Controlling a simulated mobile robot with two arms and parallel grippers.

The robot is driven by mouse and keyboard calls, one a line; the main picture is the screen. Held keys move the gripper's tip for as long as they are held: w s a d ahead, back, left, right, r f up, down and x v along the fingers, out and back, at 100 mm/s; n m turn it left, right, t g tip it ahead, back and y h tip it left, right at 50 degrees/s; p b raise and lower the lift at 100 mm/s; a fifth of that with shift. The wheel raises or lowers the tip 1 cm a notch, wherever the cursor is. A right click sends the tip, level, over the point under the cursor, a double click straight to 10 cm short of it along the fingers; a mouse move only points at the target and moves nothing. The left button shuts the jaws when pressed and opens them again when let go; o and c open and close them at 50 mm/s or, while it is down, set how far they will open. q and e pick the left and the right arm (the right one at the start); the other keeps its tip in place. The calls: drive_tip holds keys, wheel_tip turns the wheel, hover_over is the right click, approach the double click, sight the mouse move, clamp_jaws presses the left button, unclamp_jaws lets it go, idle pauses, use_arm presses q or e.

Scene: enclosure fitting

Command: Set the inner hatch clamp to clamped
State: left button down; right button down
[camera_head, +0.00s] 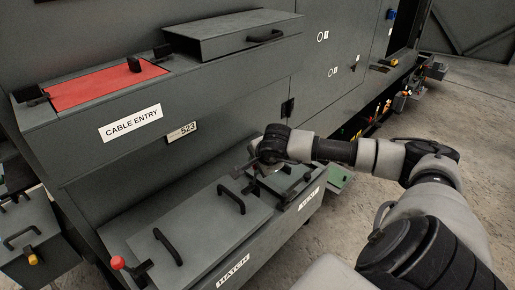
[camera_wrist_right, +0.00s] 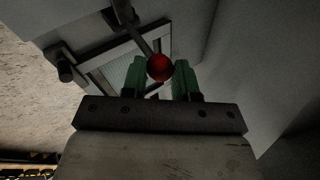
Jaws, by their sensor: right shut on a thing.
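In the right wrist view, my right gripper (camera_wrist_right: 164,72) has its green fingers closed on a round red knob (camera_wrist_right: 160,67) at the end of a dark clamp lever (camera_wrist_right: 145,43). In the head view, my right arm reaches in from the right, and its wrist (camera_head: 275,145) is over the right-hand part of the low hatch box. The arm hides the fingers and this red knob there. A second red knob (camera_head: 118,262) stands on a clamp lever at the left end of the box, apart from my gripper. My left gripper is not in view.
The hatch box has a large lid (camera_head: 205,232) with black handles and a smaller lid (camera_head: 300,184) on the right. Above it is a ledge with a red panel (camera_head: 105,84), a grey cover (camera_head: 230,35) and a cable entry label (camera_head: 131,123). Open floor (camera_head: 325,240) lies to the right.

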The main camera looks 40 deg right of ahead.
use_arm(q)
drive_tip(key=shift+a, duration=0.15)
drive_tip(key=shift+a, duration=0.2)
use_arm(e)
drive_tip(key=c, duration=0.9)
unclamp_jaws()
drive_tip(key=shift+o, duration=0.2)
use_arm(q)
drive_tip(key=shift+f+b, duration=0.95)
use_arm(e)
drive_tip(key=v, duration=1)
drive_tip(key=shift+a+r, duration=0.2)
drive_tip(key=shift+r, duration=0.2)
drive_tip(key=shift+s, duration=0.1)
